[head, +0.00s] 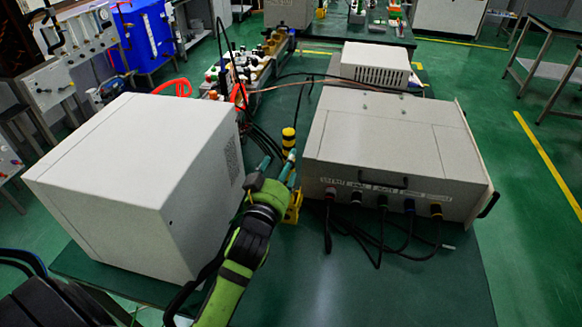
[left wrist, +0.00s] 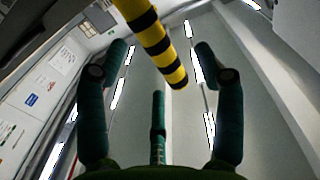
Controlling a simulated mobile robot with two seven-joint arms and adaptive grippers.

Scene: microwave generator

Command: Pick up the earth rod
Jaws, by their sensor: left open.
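The earth rod (head: 288,141) is banded yellow and black and stands upright in the gap between the two large boxes. Its lower part is hidden behind my left gripper (head: 279,166). A yellow stand-like piece (head: 293,207) shows just below the gripper. My left gripper is open, its teal fingers pointing up and away beside the rod. In the left wrist view the rod (left wrist: 160,45) comes down from the top edge between the spread fingers, and its end shows. I see no finger closed on it. My right gripper is not in view.
A large white box (head: 110,180) stands close on the left, and a grey unit (head: 390,140) with black cables on its front stands on the right. A small white box (head: 375,65) is behind it. The green tabletop (head: 350,290) is clear in front.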

